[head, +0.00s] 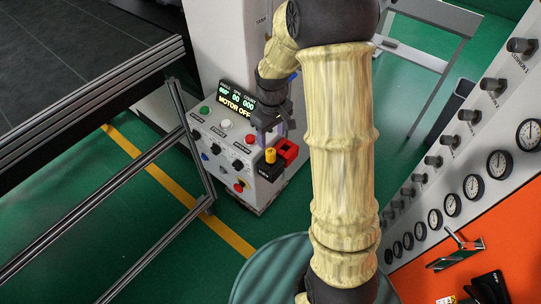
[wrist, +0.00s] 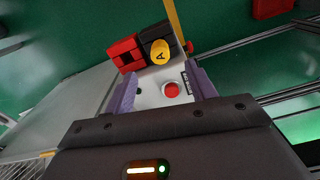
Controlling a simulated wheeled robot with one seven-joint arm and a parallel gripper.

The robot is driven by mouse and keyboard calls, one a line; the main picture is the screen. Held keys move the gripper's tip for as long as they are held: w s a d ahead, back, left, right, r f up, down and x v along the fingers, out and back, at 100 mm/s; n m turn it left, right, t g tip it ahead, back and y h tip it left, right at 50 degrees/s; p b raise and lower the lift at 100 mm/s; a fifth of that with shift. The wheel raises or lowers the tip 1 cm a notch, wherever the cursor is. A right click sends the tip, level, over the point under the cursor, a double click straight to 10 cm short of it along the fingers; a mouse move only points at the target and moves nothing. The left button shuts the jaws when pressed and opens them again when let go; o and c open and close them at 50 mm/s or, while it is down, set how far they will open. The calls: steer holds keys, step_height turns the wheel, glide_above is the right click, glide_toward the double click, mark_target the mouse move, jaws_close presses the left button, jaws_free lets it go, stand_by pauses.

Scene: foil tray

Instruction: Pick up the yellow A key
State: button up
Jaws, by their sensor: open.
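The yellow A key (wrist: 160,51) shows as a round yellow head marked "A" on a black block (wrist: 157,34) in the wrist view. In the head view the yellow key (head: 270,156) stands upright at the near right corner of the control panel (head: 222,157). My gripper (wrist: 160,76) is open and empty, its two purple fingers spread left and right. In the wrist view the key lies a little beyond the fingertips, between their lines. In the head view my gripper (head: 274,133) is just above and behind the key. No contact shows.
A red block (wrist: 125,52) sits right beside the black block; it also shows in the head view (head: 287,150). A red button (wrist: 171,90) is on the panel between my fingers. Metal rails (head: 140,170) stand left of the panel. A gauge board (head: 475,186) is at right.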

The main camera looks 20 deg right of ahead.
mark_target(270, 151)
step_height(270, 151, down, 5)
steer(key=shift+r+p, duration=0.15)
steer(key=shift+p, duration=0.35)
steer(key=shift+w, duration=0.15)
steer(key=shift+w, duration=0.1)
steer(key=shift+d+f, duration=0.1)
steer(key=shift+f, duration=0.1)
steer(key=shift+f+p, duration=0.55)
steer(key=f, duration=0.1)
steer(key=f+p, duration=0.1)
steer(key=f, duration=0.1)
steer(key=shift+a, duration=0.25)
steer(key=shift+d+f, duration=0.1)
steer(key=shift+f, duration=0.35)
